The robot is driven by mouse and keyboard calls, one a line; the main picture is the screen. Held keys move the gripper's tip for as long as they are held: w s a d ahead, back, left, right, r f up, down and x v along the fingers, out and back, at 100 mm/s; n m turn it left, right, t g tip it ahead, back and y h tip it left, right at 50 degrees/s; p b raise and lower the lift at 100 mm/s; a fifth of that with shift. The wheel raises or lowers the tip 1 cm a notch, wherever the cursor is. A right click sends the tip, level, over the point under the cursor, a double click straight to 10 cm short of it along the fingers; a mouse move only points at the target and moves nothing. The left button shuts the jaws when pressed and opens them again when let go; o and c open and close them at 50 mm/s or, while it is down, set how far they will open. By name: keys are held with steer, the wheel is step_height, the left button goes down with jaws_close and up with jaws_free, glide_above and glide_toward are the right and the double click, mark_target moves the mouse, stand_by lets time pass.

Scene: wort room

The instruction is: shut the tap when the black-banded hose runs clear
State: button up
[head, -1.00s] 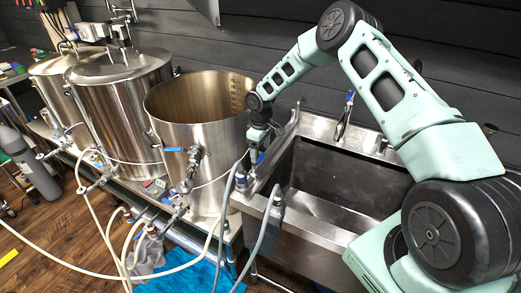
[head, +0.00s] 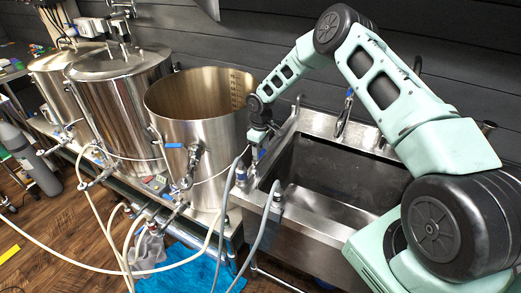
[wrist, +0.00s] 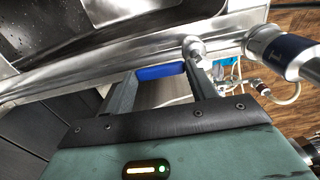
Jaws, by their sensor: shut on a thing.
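My gripper (head: 257,154) is at the left rim of the steel sink (head: 330,212). In the wrist view my gripper (wrist: 165,82) has its two fingers on either side of a blue tap handle (wrist: 160,72), and it is shut on that handle. The handle is mostly hidden by my gripper in the head view. Two grey hoses hang at the sink's left edge: one hose (head: 229,195) farther left and one hose (head: 265,235) with a dark fitting nearer.
Pale hoses (head: 60,255) and a blue cloth (head: 190,268) lie on the floor. A faucet (head: 345,112) rises behind the sink.

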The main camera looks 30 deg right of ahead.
steer(key=m+b, duration=0.1)
steer(key=s+m+b, duration=0.1)
steer(key=m, duration=0.1)
steer(key=s+m+b, duration=0.1)
steer(key=b, duration=0.1)
steer(key=shift+d+f+m, duration=0.1)
steer(key=shift+d+m, duration=0.3)
steer(key=shift+s+a+r+m+b, duration=0.1)
steer(key=shift+s+a+m+b, duration=0.5)
steer(key=shift+m, duration=1.55)
steer(key=shift+s+a+r+m+b, duration=0.15)
steer(key=shift+s+m+b, duration=0.9)
steer(key=shift+m, duration=1.15)
steer(key=shift+s+a+f+m+b, duration=0.1)
steer(key=shift+s+a+m+b, duration=0.5)
steer(key=shift+m, duration=1.55)
steer(key=shift+s+d, duration=0.2)
steer(key=o, duration=1.4)
steer(key=shift+r+b, duration=0.1)
steer(key=shift+b, duration=0.2)
